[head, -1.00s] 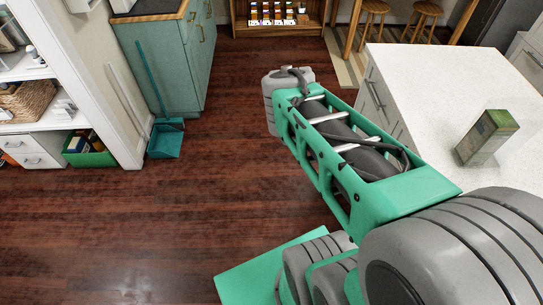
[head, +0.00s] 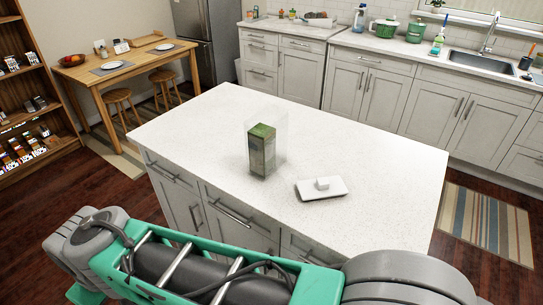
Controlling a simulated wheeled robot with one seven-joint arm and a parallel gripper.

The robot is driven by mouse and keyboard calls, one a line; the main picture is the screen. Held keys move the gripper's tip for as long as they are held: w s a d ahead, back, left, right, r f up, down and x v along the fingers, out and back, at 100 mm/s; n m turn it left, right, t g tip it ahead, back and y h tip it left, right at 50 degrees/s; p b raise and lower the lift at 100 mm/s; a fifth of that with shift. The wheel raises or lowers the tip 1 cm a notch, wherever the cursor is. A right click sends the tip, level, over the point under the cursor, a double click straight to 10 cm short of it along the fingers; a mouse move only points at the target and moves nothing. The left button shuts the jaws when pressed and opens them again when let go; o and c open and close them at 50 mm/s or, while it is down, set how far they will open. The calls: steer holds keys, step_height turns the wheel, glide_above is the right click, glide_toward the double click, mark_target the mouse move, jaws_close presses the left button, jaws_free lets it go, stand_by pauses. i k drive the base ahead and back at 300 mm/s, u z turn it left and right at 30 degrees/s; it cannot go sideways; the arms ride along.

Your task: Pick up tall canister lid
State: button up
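A white rectangular lid with a small raised knob (head: 321,187) lies flat on the white island countertop (head: 385,160) in the head view. It is just right of and nearer than a clear tall canister (head: 281,134), which stands upright with its top looking open. A green and brown box (head: 262,150) stands inside the canister. My green and grey arm crosses the bottom of the view, in front of the island. My gripper is not in view, so its state is hidden.
The countertop around the lid and canister is otherwise clear. Drawers with handles face me below its near edge. A wooden table (head: 125,62) with stools is at the far left, a sink counter (head: 400,47) at the back, and a striped rug (head: 485,225) at right.

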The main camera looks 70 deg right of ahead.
mark_target(308, 189)
steer(key=z, duration=2.8)
